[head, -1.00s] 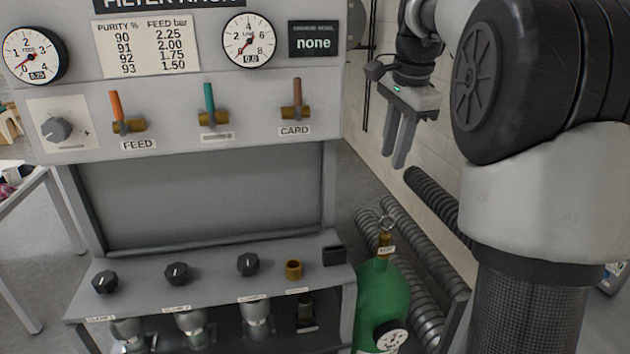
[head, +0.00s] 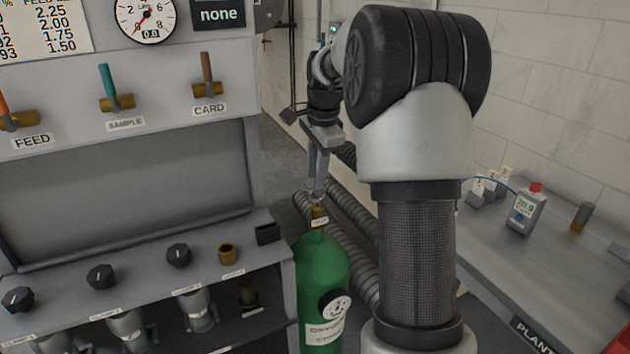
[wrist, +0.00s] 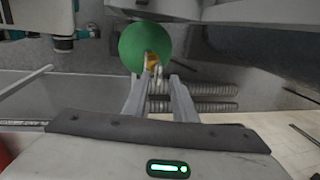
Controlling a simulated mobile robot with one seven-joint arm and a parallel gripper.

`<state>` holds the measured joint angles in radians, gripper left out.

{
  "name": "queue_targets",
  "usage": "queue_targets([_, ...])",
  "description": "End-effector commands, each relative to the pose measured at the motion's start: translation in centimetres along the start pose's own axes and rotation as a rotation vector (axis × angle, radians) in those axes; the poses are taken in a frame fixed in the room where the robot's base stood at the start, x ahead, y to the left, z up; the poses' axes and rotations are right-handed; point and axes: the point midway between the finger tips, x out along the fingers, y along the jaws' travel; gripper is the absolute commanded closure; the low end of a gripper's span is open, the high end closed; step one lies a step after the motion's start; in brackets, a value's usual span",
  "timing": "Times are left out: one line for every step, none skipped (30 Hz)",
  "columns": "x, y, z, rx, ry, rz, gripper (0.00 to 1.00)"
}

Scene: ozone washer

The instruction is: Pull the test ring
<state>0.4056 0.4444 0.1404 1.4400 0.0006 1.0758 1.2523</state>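A green gas cylinder (head: 322,275) stands just right of the rack, with a brass valve (head: 319,214) and a small tag on top. A small metal ring (head: 315,197) sits at the top of the valve. My gripper (head: 317,187) points down, its fingertips close to the ring in the head view. In the wrist view, the two fingers (wrist: 160,84) are apart, with the brass valve (wrist: 151,60) and the ring (wrist: 155,72) seen between their tips. I cannot tell whether either finger touches the ring.
The filter rack (head: 130,160) with levers, knobs and gauges stands at the left. Ribbed hoses (head: 355,225) lie on the floor behind the cylinder.

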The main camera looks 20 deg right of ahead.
Motion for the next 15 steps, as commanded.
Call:
queue_targets([0.7, 0.0, 0.0, 0.000, 0.000, 0.001, 0.75])
queue_targets([1.1, 0.0, 0.0, 0.000, 0.000, 0.000, 0.75])
queue_targets([1.4, 0.0, 0.0, 0.000, -0.001, 0.000, 0.75])
queue_targets([1.7, 0.0, 0.0, 0.001, -0.001, 0.000, 0.75])
queue_targets([1.9, 0.0, 0.0, 0.001, -0.001, 0.000, 0.75])
queue_targets([2.1, 0.0, 0.0, 0.001, -0.001, -0.001, 0.75])
queue_targets([2.2, 0.0, 0.0, 0.001, -0.001, -0.001, 0.75])
queue_targets([2.3, 0.0, 0.0, 0.001, -0.001, -0.001, 0.75])
queue_targets([2.4, 0.0, 0.0, 0.001, -0.001, -0.001, 0.75])
queue_targets([2.4, 0.0, 0.0, 0.001, -0.001, -0.001, 0.75])
queue_targets([2.4, 0.0, 0.0, 0.000, 0.000, -0.001, 0.75])
queue_targets([2.4, 0.0, 0.0, 0.000, 0.000, -0.001, 0.75])
queue_targets([2.4, 0.0, 0.0, 0.000, 0.000, -0.001, 0.75])
queue_targets([2.4, 0.0, 0.0, 0.000, 0.000, -0.001, 0.75])
queue_targets([2.4, 0.0, 0.0, 0.000, 0.000, -0.001, 0.75])
